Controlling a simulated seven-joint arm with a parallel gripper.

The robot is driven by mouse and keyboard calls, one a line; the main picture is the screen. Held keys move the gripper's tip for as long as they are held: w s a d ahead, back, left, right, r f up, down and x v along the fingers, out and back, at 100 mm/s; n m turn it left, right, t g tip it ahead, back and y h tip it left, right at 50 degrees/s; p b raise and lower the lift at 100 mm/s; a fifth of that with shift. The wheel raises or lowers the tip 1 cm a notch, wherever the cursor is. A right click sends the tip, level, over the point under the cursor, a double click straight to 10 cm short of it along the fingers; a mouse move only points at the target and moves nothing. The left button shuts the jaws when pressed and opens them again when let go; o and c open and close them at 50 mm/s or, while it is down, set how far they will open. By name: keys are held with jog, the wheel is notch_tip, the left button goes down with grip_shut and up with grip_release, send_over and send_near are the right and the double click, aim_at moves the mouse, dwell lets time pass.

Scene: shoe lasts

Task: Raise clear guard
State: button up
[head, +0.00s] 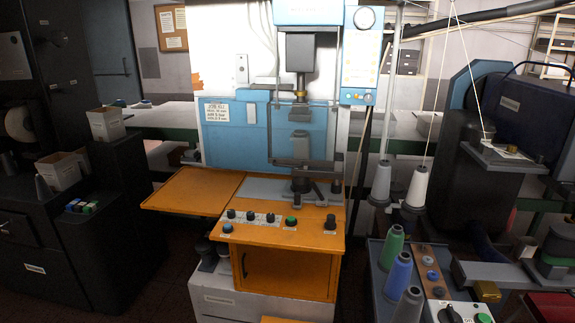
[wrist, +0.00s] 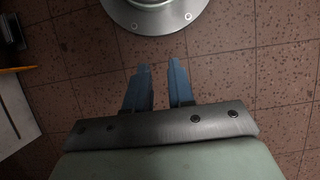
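The clear guard (head: 306,164) is in the middle of the head view, on the front of a blue and white machine (head: 233,135). Its see-through panel is hard to make out; thin grey edges and a grey bar along the bottom show. It appears lowered in front of the machine's tooling (head: 300,142). My gripper (wrist: 160,66) shows only in the wrist view, with two blue fingers apart and nothing between them. It is over a tiled floor, and the guard is not in that view.
An orange table (head: 192,190) and control panel with knobs (head: 270,219) stand below the guard. Thread cones (head: 393,247) and a switch box stand at the right. A dark cabinet (head: 55,190) with cartons is at the left. A round bolted metal plate (wrist: 152,14) is on the floor.

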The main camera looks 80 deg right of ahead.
jog(key=w+d+r+t+h, duration=0.15)
jog(key=w+d+r, duration=0.25)
jog(key=w+r, duration=0.5)
jog(key=w+d+r+t, duration=0.35)
jog(key=w+r, duration=0.25)
jog(key=w, duration=0.6)
jog(key=w+d+r+t+h, duration=0.1)
jog(key=d+r, duration=0.3)
jog(key=d, duration=0.4)
jog(key=w+d+r+m+h, duration=0.15)
jog(key=d+r, duration=0.25)
jog(key=d, duration=0.4)
jog(key=w+d+r+t+h, duration=0.1)
jog(key=d+r, duration=0.3)
jog(key=d, duration=0.3)
jog(key=s+d+r+h, duration=0.15)
jog(key=d+r, duration=0.25)
jog(key=d, duration=0.4)
jog(key=s+d+r+h, duration=0.1)
jog(key=s+d+r, duration=0.2)
jog(key=d, duration=0.5)
jog(key=m+g+h, duration=0.2)
jog(key=g+h, duration=0.5)
jog(key=g, duration=0.1)
send_near(286, 166)
jog(key=x, duration=1)
jog(key=shift+s+d+f, duration=0.1)
jog(key=shift+d, duration=0.15)
